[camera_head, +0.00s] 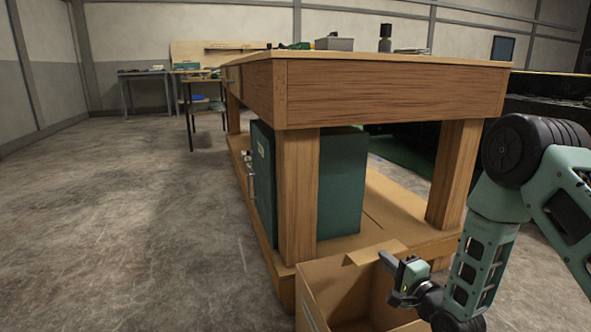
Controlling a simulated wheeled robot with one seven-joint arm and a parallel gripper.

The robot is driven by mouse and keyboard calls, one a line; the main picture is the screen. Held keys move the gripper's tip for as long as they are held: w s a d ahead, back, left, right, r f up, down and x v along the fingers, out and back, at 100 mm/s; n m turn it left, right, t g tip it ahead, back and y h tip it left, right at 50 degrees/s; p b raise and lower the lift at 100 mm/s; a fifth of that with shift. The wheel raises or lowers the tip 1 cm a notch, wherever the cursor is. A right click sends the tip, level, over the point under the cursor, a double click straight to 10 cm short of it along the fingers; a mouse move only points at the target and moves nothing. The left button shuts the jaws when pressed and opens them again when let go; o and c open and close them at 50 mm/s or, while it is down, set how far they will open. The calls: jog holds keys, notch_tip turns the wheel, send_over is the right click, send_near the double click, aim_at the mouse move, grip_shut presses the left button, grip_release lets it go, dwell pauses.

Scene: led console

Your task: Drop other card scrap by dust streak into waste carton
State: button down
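An open brown carton (325,279) stands on the floor at the lower middle, by the near leg of the wooden workbench; its bottom edge is cut off by the frame. My gripper (387,262) is over the carton's right side, with its dark fingers pointing left. I cannot tell whether they are apart or closed. A tan card-coloured piece (376,252) shows at the carton's far rim beside the fingers; I cannot tell whether it is a flap or a loose scrap. A faint pale streak (242,256) marks the floor left of the bench. No card scrap shows clearly on the floor.
The wooden workbench (390,95) fills the middle, with a green cabinet (340,185) on its lower shelf. A grey bin (334,44) and small items sit on top. A table (143,90) stands far back. The concrete floor at left is clear.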

notch_tip(320, 180, down, 2)
jog(key=shift+f+b, duration=0.1)
jog(key=shift+b, duration=0.35)
jog(key=c, duration=1.6)
grip_release()
jog(key=shift+o, duration=0.2)
jog(key=shift+s, duration=0.1)
jog(key=p+v, duration=0.4)
jog(key=v, duration=1.3)
jog(key=shift+s+d, duration=0.1)
